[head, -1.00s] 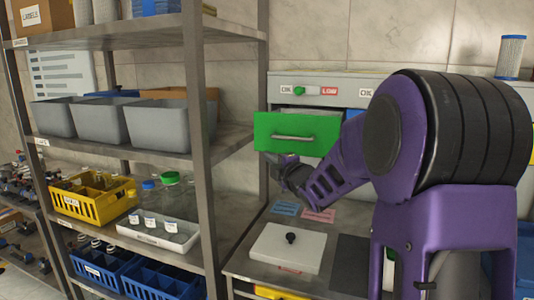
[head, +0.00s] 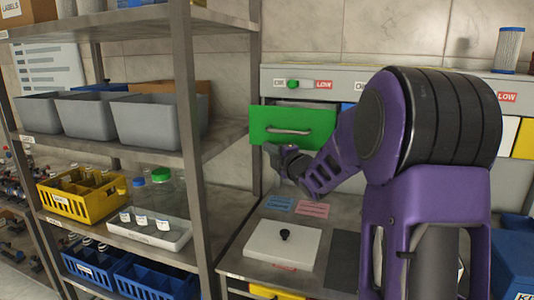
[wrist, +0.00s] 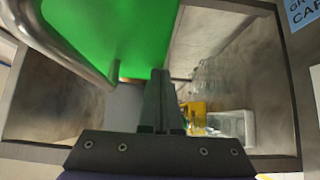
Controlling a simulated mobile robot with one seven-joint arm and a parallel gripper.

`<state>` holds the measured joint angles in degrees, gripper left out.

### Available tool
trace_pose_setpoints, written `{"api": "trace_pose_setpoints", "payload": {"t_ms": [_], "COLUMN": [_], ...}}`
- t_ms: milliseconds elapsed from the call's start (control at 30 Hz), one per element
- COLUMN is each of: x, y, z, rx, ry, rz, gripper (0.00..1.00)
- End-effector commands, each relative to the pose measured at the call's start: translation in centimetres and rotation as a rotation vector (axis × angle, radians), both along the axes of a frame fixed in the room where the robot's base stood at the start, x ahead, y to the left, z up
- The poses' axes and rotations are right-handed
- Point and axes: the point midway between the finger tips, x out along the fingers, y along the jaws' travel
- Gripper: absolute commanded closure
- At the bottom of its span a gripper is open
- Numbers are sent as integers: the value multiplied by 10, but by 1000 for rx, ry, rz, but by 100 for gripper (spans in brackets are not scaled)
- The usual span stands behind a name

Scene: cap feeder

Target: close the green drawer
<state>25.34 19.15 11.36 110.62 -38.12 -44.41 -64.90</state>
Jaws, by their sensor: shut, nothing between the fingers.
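The green drawer (head: 307,120) sits in the grey cabinet (head: 345,87) at the back. Its front stands out from the cabinet, with a dark gap above it. A metal bar handle (head: 289,131) crosses the front. My gripper (head: 271,152) is just below the drawer's lower left part in the head view, shut and empty. In the wrist view my shut fingers (wrist: 159,75) overlap the lower edge of the green front (wrist: 125,30), with the handle (wrist: 65,45) at upper left. I cannot tell whether they touch the drawer.
A metal shelf rack (head: 202,150) with grey bins (head: 158,122) stands close left of the drawer. Below the drawer, a worktop (head: 254,218) carries a white board with a black knob (head: 284,250) and coloured cards (head: 312,209).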

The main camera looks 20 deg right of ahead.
Motion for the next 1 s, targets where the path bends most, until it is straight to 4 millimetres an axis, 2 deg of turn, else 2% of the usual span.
{"api": "trace_pose_setpoints", "payload": {"t_ms": [300,500,700,1000], "x": [64,94,108,111], "y": [-44,-63,-73,-76], "z": [0,1,1,2], "rx": [0,1,1,1], "ry": [0,1,0,-3], "rz": [-2,-2,-1,-3], "gripper": [100,100,100,100]}}
